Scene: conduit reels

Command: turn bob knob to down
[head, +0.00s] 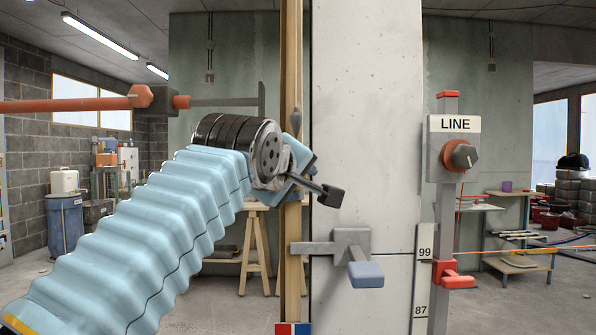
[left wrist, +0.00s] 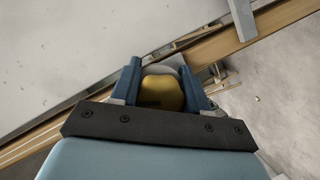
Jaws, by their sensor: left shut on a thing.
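A yellow rounded knob (left wrist: 162,94) shows in the left wrist view, between the two blue fingers of my left gripper (left wrist: 166,80). The fingers are shut on it, one at each side. In the head view my left gripper (head: 299,165) is at the wooden post, and my arm and wrist hide the knob there. I see no label on this knob, and its pointing direction cannot be told. A second knob, dark with an orange face (head: 464,156), is on a plate marked LINE (head: 455,124), well to the right and apart from my gripper. My right gripper is not in view.
A grey wall bracket with a blue-grey pad (head: 366,274) juts out below right of my gripper. A concrete pillar (head: 368,110) stands beside the wooden post (head: 291,255). A red clamp (head: 453,275) sits low on the LINE post. An orange bar (head: 65,105) crosses at upper left.

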